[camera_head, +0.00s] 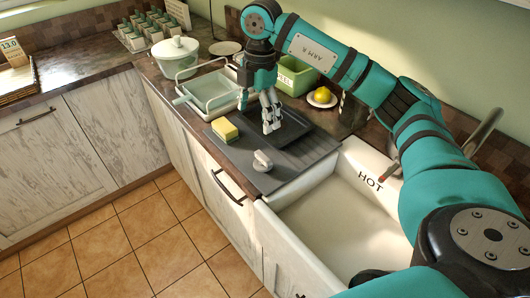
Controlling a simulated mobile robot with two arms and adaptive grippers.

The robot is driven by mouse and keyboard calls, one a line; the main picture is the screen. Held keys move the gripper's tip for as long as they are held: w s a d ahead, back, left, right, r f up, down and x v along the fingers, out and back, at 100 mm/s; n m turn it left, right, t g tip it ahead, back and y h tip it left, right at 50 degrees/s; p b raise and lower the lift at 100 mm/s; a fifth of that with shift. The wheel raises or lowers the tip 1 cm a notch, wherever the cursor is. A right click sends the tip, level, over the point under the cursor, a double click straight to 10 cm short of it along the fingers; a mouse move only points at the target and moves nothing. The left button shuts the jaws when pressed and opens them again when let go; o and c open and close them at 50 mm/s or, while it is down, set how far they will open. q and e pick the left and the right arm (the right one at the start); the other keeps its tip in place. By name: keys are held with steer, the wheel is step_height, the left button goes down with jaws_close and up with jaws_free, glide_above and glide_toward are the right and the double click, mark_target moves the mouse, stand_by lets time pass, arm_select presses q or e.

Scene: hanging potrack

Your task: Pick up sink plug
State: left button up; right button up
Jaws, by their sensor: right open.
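A small pale grey object with a raised grip, which looks like the sink plug (263,163), lies on the grey drainboard mat (277,178) near the counter's front edge, just left of the sink. My right gripper (271,127) points down above the darker tray part of the mat, behind the plug and apart from it. Its fingers look open and empty. My left gripper is not in view.
A yellow sponge (224,130) lies left of the plug. The white sink (330,222) is empty. A dish rack (213,94), a lidded pot (175,57), a green box (298,75) and a lemon on a plate (322,97) stand behind. A faucet (483,132) rises at right.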

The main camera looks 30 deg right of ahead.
steer(key=d, duration=0.2)
steer(key=p, duration=0.4)
glide_above(263, 156)
steer(key=shift+m+h, duration=0.4)
steer(key=f, duration=0.9)
steer(key=shift+w+d+f, duration=0.2)
steer(key=shift+d+f, duration=0.15)
steer(key=shift+f, duration=0.45)
steer(key=shift+s+a+f, duration=0.1)
steer(key=shift+a+f, duration=0.05)
steer(key=shift+f, duration=0.3)
steer(key=f+p, duration=0.1)
steer(key=f, duration=0.1)
steer(key=f+p, duration=0.1)
steer(key=f, duration=0.1)
steer(key=shift+s+a+f+p, duration=0.1)
steer(key=shift+a+f+p, duration=0.1)
steer(key=shift+p, duration=0.1)
steer(key=shift+f, duration=0.2)
steer(key=c, duration=1.2)
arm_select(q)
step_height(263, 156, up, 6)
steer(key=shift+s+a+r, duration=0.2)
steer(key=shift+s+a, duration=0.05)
arm_select(e)
steer(key=shift+c, duration=0.3)
